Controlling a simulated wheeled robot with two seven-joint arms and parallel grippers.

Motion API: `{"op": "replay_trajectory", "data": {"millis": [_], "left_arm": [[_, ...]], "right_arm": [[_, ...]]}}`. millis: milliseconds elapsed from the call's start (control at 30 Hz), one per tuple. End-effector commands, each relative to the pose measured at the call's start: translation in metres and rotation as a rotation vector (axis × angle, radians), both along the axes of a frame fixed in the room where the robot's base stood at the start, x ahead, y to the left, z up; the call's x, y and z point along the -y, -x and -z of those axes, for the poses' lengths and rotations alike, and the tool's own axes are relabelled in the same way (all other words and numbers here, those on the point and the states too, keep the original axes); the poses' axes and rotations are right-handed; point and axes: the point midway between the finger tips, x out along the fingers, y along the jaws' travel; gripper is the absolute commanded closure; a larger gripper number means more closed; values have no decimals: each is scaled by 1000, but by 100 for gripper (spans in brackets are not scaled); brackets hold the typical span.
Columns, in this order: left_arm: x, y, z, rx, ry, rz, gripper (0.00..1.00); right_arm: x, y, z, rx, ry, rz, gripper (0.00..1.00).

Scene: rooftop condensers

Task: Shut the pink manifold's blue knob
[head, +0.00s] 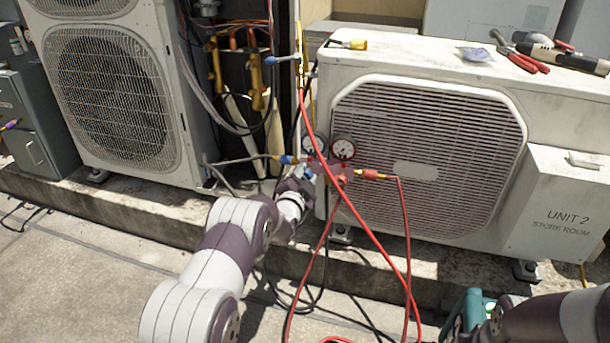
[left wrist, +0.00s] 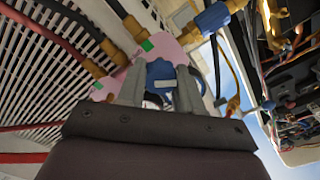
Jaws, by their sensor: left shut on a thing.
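The pink manifold (head: 331,167) hangs in front of the right-hand condenser, with hoses at its sides and gauges (head: 343,149) above. In the left wrist view its pink body (left wrist: 165,48) shows close, with green patches on it. The blue knob (left wrist: 160,72) sits between the two grey fingers of my left gripper (left wrist: 160,88), which is shut on it. In the head view my left gripper (head: 307,174) is at the manifold's left lower side, and the knob is largely covered there. My right arm shows at the bottom right corner, but its gripper is not in view.
Red hoses (head: 378,243) cross below the manifold. The right condenser (head: 430,150) stands close behind, with pliers (head: 520,60) on its top. Another condenser (head: 110,95) stands at left. A teal object (head: 468,312) is near my right arm.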

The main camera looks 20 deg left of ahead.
Motion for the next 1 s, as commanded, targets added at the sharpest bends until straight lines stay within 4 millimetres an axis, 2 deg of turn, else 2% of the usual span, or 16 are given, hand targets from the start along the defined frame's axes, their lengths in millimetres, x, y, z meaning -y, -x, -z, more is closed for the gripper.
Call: {"op": "replay_trajectory", "data": {"millis": [600, 1000], "left_arm": [[0, 0, 1, 18, -578, 0, 96], [0, 0, 1, 28, -865, 0, 96]], "right_arm": [[0, 0, -7, 0, 0, 0, 57], [0, 0, -9, 0, 0, 0, 57]]}}
